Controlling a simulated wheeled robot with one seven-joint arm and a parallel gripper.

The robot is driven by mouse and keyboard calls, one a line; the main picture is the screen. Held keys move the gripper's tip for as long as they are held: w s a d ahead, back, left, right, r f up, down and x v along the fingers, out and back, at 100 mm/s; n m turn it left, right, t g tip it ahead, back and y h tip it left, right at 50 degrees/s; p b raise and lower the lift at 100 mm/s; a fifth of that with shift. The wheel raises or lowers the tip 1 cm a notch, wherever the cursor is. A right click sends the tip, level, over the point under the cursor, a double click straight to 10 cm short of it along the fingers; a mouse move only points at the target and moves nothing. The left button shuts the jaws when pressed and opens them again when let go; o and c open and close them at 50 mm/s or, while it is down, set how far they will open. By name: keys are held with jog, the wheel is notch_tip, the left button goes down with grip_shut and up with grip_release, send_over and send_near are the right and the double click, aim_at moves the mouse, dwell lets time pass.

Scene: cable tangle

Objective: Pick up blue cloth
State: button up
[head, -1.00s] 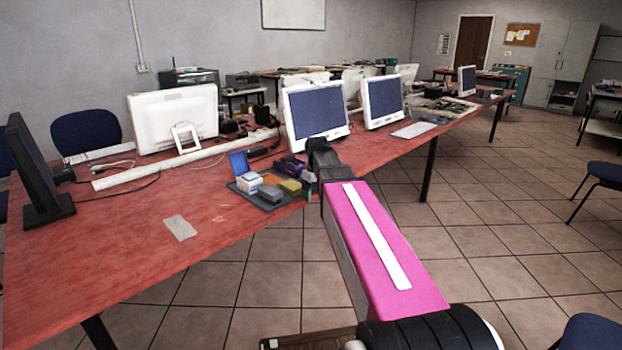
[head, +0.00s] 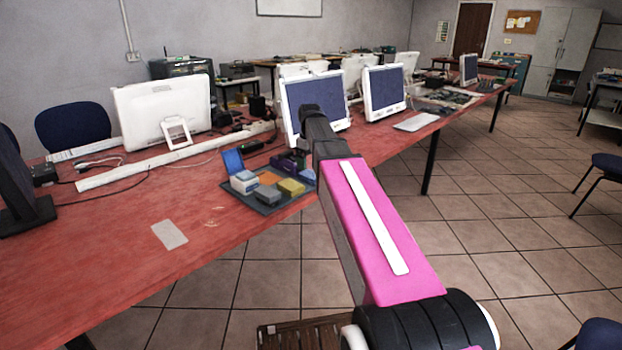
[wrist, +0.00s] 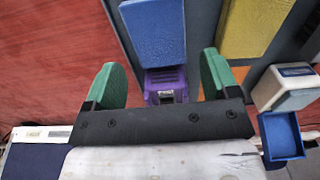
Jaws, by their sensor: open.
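A blue block with a cloth-like texture (wrist: 153,32) lies on a dark tray at the top of the wrist view. It is ahead of my gripper (wrist: 162,82), slightly left of the middle. The green fingers are spread wide with nothing held between them. A purple item (wrist: 166,84) shows in the gap between the fingers, below them. In the head view my arm reaches over the tray (head: 262,206) area and the fingers cannot be made out. I cannot tell which small item in the head view is the blue cloth.
A yellow block (wrist: 252,27), a white box with a blue top (wrist: 290,86) and an open blue box (wrist: 281,135) lie to the right. In the head view, monitors (head: 384,91) stand behind the tray. The red table (head: 110,245) is mostly clear at the front left.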

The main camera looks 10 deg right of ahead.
aim_at(311, 174)
jog(key=shift+s+d+f, duration=0.1)
jog(key=shift+f, duration=1.4)
jog(key=shift+s+d+f, duration=0.1)
jog(key=shift+f, duration=1.35)
jog(key=shift+w, duration=0.1)
jog(key=c, duration=0.7)
jog(key=shift+c, duration=0.2)
jog(key=shift+r, duration=0.15)
